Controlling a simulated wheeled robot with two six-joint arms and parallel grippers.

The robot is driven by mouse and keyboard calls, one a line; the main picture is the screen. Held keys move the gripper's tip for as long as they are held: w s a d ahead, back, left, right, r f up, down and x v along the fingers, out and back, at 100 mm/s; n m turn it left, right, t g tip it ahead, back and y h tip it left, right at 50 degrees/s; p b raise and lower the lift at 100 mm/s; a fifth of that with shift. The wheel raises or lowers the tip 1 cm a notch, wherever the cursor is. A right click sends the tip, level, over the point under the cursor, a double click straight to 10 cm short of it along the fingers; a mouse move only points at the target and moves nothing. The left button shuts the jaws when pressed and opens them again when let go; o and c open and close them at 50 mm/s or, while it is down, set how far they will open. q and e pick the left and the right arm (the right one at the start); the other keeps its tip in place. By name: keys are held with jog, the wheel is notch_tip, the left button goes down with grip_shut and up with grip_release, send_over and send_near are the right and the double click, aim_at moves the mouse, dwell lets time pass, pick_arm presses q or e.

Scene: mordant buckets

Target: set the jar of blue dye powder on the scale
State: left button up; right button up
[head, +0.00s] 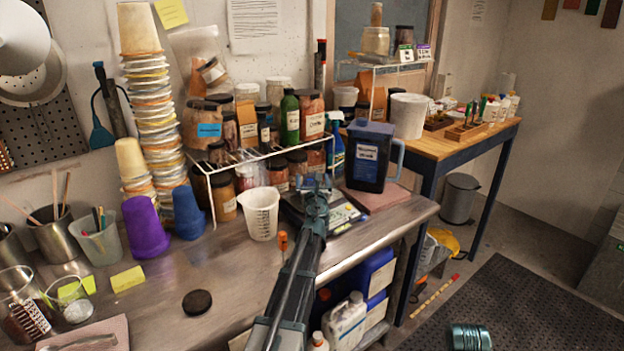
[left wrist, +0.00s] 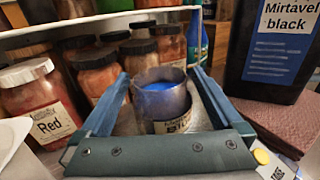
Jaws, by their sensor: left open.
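The jar of blue dye powder (left wrist: 163,108) is open-topped, with blue powder inside and a label partly reading "Bl". In the left wrist view it stands upright between the fingers of my left gripper (left wrist: 160,78). The fingers are spread, one on each side of the jar; whether either touches it is unclear. In the head view my left gripper (head: 317,186) is over the scale (head: 343,214) and hides the jar. The jar appears to stand on the scale's pale plate, though its base is hidden by the gripper. My right gripper is not seen.
The black Mirtavel jug (head: 368,155) stands close right of the scale. A white measuring cup (head: 261,213) is close on its left. A wire rack (head: 225,165) with several jars stands behind.

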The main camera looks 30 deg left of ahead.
pick_arm(q)
jog(key=v, duration=1.1)
